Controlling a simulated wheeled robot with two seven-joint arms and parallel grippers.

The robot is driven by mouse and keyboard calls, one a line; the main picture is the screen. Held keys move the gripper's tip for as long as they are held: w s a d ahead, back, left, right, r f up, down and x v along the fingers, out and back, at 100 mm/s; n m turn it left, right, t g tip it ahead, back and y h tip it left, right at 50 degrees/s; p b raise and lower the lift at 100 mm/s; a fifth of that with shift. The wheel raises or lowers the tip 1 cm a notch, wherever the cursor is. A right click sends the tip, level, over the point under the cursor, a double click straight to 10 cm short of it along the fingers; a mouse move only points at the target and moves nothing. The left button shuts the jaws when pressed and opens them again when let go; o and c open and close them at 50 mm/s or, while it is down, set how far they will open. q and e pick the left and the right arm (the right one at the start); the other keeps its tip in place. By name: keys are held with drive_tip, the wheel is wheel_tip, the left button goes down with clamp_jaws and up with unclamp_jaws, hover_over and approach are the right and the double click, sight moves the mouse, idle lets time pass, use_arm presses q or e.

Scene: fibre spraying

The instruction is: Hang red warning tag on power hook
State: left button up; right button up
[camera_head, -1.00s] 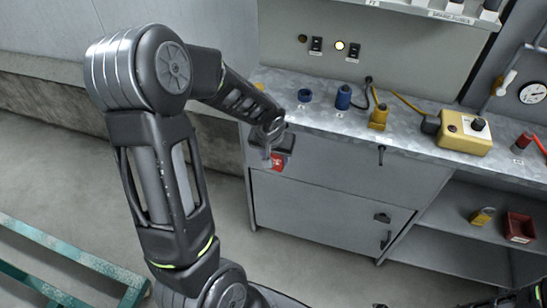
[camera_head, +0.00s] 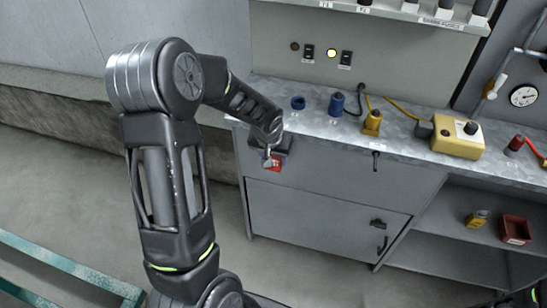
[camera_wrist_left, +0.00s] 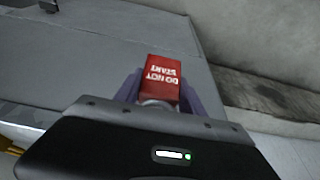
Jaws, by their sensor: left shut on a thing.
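The red warning tag (camera_wrist_left: 160,78), lettered "DO NOT START", is held between the two fingers of my left gripper (camera_wrist_left: 158,95) in the left wrist view. In the head view the tag (camera_head: 273,165) shows small and red below my left gripper (camera_head: 270,155), in front of the cabinet's upper left front. My left gripper is shut on it. A dark hook or handle (camera_head: 375,160) hangs on the cabinet front below the counter edge, to the right of the tag. I cannot tell whether it is the power hook. My right gripper is not in view.
A padlock (camera_head: 477,218) and a red bin (camera_head: 515,230) sit on the lower shelf.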

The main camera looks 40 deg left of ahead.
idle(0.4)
use_arm(q)
drive_tip(key=o, duration=1.5)
drive_tip(key=shift+c, duration=0.2)
drive_tip(key=shift+r, duration=0.15)
drive_tip(key=v, duration=0.7)
drive_tip(key=shift+s+d+r, duration=0.1)
drive_tip(key=shift+s+r, duration=0.05)
drive_tip(key=shift+r, duration=0.1)
